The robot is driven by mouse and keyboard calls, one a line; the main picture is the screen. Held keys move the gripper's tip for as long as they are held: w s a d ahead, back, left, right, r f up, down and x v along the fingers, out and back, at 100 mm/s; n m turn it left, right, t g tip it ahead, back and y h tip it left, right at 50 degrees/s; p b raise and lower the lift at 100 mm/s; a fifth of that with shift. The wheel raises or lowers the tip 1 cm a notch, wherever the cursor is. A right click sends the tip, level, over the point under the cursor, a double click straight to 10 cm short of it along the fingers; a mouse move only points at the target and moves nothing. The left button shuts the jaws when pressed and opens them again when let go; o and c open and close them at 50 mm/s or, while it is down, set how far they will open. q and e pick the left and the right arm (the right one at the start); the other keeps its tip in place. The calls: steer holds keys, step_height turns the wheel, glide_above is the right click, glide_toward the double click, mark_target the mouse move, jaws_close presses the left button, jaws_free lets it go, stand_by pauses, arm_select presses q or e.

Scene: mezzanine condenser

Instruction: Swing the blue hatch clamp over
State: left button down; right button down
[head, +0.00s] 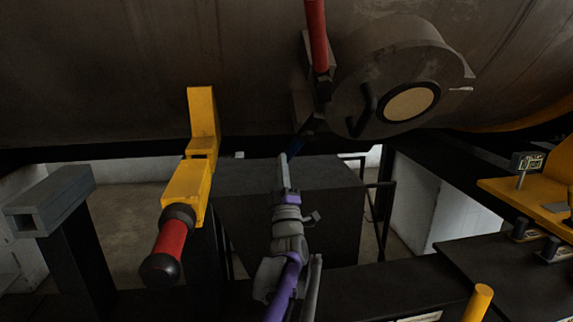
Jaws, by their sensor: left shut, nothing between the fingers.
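The hatch (432,62) is a round grey drum with a tan disc and a dark curved handle, on the underside of the large grey vessel. A small dark blue part (299,142), likely the blue hatch clamp, shows dimly at the hatch's lower left. Much of it is in shadow, and I cannot tell its exact position. My left gripper (283,162) points up just below and left of this blue part. Its fingers are shut and empty. I cannot tell whether they touch the blue part. My right gripper is not in view.
A red lever (317,38) hangs left of the hatch. A yellow bracket (187,186) with a red, black-ended handle (168,248) stands left of my gripper. A dark box (240,190) lies behind it. A yellow panel (545,195) and yellow post (479,302) are at right.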

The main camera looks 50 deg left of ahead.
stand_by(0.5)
